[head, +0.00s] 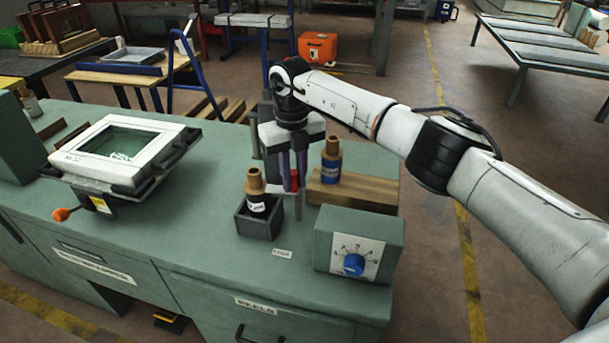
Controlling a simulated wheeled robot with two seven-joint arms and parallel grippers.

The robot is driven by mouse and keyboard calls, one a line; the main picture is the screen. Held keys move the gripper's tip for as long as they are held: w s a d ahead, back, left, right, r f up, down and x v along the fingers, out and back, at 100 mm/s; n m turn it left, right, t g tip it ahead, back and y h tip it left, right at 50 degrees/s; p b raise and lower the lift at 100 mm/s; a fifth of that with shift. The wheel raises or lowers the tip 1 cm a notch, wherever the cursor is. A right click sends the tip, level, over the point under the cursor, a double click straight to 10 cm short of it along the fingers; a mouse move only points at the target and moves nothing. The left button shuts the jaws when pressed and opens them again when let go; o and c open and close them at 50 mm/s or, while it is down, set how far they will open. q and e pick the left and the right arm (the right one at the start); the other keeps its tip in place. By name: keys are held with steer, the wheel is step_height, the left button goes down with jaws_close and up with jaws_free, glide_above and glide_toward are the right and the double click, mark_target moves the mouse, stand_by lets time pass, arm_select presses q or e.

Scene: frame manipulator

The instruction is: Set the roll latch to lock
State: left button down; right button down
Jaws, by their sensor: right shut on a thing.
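My right gripper (293,182) points down over the green bench. Its two purple fingers are closed around a small red piece (295,179) beside a grey post, behind the small dark box. The fingers hide part of the red piece, and I cannot read its setting. A tilting frame (125,150) with a white border and a greenish screen stands at the left of the bench. It has an orange ball handle (61,214). No part labelled as the roll latch can be read. My left gripper is not in view.
A dark box (259,224) holds a brown-capped bottle (255,188). Another bottle (332,158) stands on a wooden block (362,190) to the right. A green control box (330,240) with a blue dial (354,264) sits at the front right. The bench between frame and dark box is clear.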

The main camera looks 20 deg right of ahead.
steer(key=shift+w+a+r+m, duration=0.1)
steer(key=shift+w+a+m, duration=0.25)
steer(key=shift+m, duration=0.45)
steer(key=c, duration=1.6)
jaws_free()
step_height(320, 180, up, 10)
steer(key=shift+r+b, duration=0.1)
steer(key=shift+b, duration=0.3)
